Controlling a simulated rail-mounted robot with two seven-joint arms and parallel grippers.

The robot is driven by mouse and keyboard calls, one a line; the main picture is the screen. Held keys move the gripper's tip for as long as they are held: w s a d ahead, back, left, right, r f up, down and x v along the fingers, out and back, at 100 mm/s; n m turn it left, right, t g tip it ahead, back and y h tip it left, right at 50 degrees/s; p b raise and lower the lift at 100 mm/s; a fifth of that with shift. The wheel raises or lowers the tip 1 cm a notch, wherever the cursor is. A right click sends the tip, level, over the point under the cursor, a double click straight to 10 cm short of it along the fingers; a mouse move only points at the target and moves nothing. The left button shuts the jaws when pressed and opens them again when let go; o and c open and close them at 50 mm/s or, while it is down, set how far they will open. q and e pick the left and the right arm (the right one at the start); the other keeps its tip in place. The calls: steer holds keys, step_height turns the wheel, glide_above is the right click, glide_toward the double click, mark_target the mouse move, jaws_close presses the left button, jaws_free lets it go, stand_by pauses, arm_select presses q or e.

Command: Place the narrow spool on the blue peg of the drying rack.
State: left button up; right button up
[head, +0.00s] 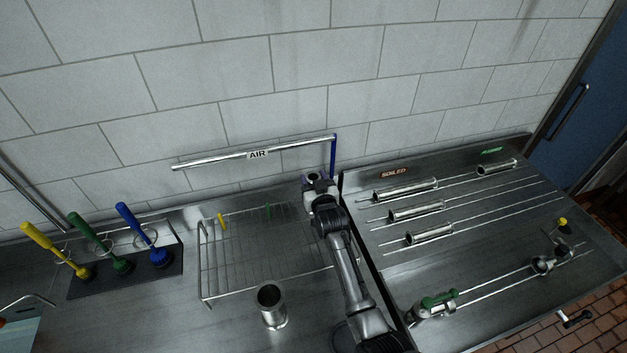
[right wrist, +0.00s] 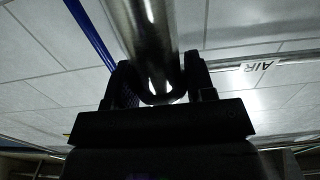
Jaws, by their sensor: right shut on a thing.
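My right gripper (head: 318,184) is at the back right corner of the wire drying rack (head: 203,275). In the right wrist view the right gripper (right wrist: 160,85) is shut on a shiny metal cylinder, the spool (right wrist: 143,35), which is lifted with the wall behind it. In the head view the gripper mostly hides the spool. A yellow peg (head: 221,222) and a green peg (head: 267,212) show along the rack's back. I cannot make out the blue peg; my gripper and arm cover the rack's right end. My left gripper is out of view.
A metal cylinder (head: 270,303) stands in front of the rack. The AIR pipe (head: 200,163) with its blue upright (head: 333,155) is close behind my gripper. Brushes (head: 88,250) stand left; metal spools (head: 417,210) lie on the soiled side, right. A green-handled valve part (head: 438,299) lies front right.

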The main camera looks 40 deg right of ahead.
steer(key=shift+f, duration=0.1)
steer(key=shift+f, duration=0.1)
steer(key=o, duration=1.3)
